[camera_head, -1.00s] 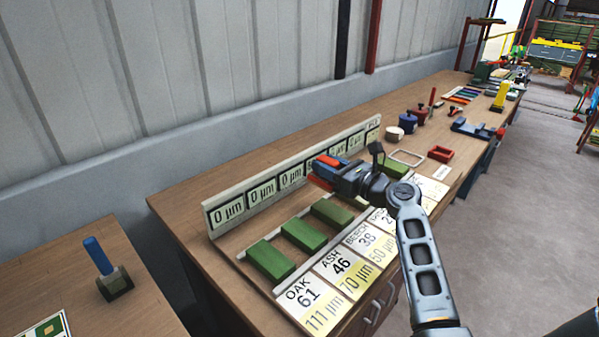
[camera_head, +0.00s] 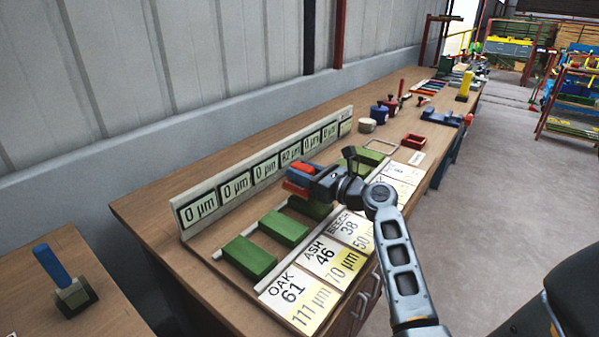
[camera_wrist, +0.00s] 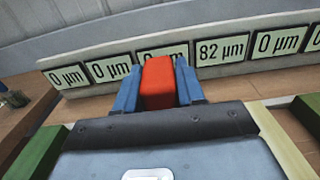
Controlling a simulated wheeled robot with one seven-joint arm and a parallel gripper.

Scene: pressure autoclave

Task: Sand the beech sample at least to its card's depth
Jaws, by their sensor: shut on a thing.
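My gripper (camera_head: 298,180) is shut on a red block (camera_wrist: 158,82), held between its blue fingers above the sample rack. The beech card (camera_head: 347,228) reads 38 and 50 µm. A green sample (camera_head: 312,207) lies behind that card, partly hidden by my gripper. In the wrist view one display (camera_wrist: 222,50), fourth from the left, reads 82 µm. The third display is mostly hidden behind the red block there; in the head view it (camera_head: 265,173) reads 0 µm. I cannot tell whether the red block touches a sample.
Nearby are the oak card (camera_head: 298,293) with 61 and 111 µm, the ash card (camera_head: 330,258) with 46 and 70 µm, and green samples (camera_head: 248,258). A blue-handled tool (camera_head: 55,265) stands at left.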

